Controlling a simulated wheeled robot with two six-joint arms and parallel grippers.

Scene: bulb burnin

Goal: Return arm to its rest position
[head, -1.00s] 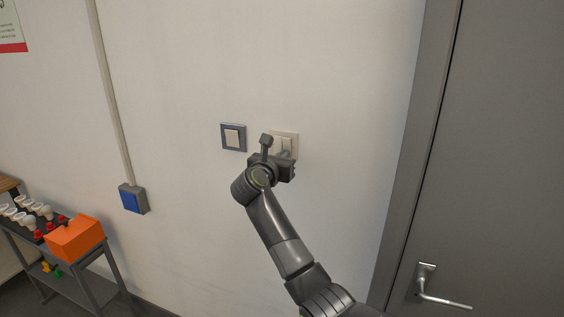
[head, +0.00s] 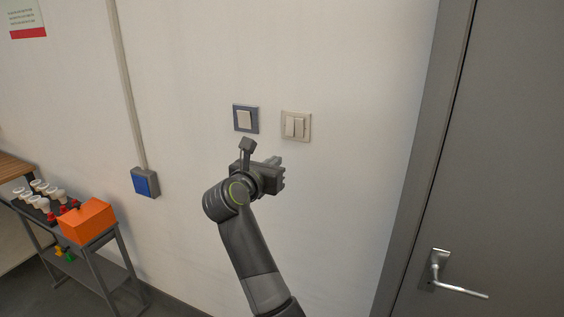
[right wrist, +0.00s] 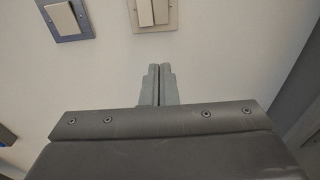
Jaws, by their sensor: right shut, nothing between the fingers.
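My right arm reaches up from the bottom of the head view. Its gripper (head: 276,163) is in front of the white wall, below the light switches and apart from them. In the right wrist view the two fingers (right wrist: 157,72) are together, shut and empty, pointing toward the wall. A double switch (head: 296,126) with a beige frame is above and right of the gripper. It also shows at the top of the right wrist view (right wrist: 153,14). A single switch (head: 245,118) with a blue-grey frame is to its left. My left gripper is not in view.
A grey door (head: 500,150) with a metal handle (head: 457,289) is on the right. A blue wall box (head: 145,182) hangs below a vertical conduit. At lower left, a dark cart (head: 92,268) holds white bulbs (head: 43,191) and an orange box (head: 88,222).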

